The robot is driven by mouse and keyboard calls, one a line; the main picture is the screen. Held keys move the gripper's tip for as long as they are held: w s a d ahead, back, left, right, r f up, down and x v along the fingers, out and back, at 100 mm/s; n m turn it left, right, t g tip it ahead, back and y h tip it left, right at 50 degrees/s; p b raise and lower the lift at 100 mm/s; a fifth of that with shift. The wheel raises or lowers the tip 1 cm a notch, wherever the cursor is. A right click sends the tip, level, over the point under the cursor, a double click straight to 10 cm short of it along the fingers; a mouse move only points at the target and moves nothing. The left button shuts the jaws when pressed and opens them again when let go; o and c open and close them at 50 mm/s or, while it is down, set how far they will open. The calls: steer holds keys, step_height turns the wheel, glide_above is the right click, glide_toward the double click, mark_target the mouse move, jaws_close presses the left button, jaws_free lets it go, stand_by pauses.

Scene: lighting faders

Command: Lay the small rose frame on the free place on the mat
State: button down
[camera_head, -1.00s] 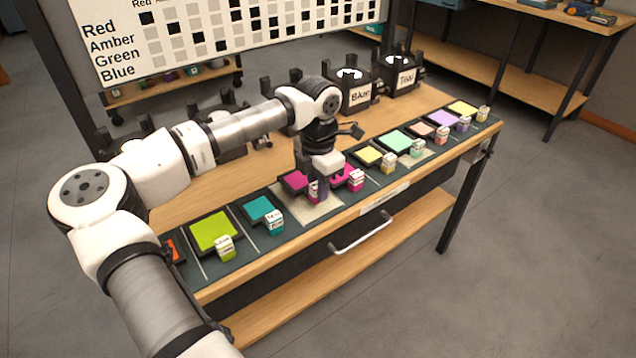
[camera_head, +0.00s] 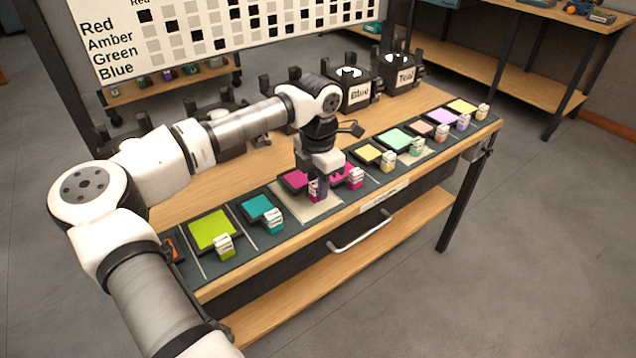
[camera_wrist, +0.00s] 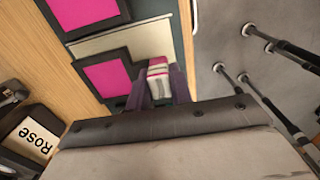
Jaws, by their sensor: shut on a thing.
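My gripper (camera_head: 318,184) is shut on the tag block (camera_wrist: 158,74) of the small rose frame, a magenta square with a dark border. The frame shows in the head view (camera_head: 294,179) and the wrist view (camera_wrist: 108,77). The free place is a bare cream patch (camera_head: 318,208) on the dark mat (camera_head: 190,284). The held frame is over or on this patch; I cannot tell whether it touches. A cream strip (camera_wrist: 114,38) shows beside the frame in the wrist view. The fingers partly hide the block.
Another magenta frame (camera_wrist: 84,10) lies just to the right in the head view, with its block (camera_head: 355,179). A teal frame (camera_head: 261,207) and lime frame (camera_head: 214,231) lie left. Several frames continue right. A holder labelled Rose (camera_wrist: 36,132) stands behind on the bench.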

steer(key=shift+f+b, duration=0.9)
steer(key=shift+f, duration=0.3)
steer(key=c, duration=1.2)
jaws_free()
steer(key=shift+o, duration=0.2)
step_height(320, 180, up, 21)
steer(key=p, duration=0.5)
steer(key=shift+p, duration=0.35)
steer(key=shift+f, duration=0.1)
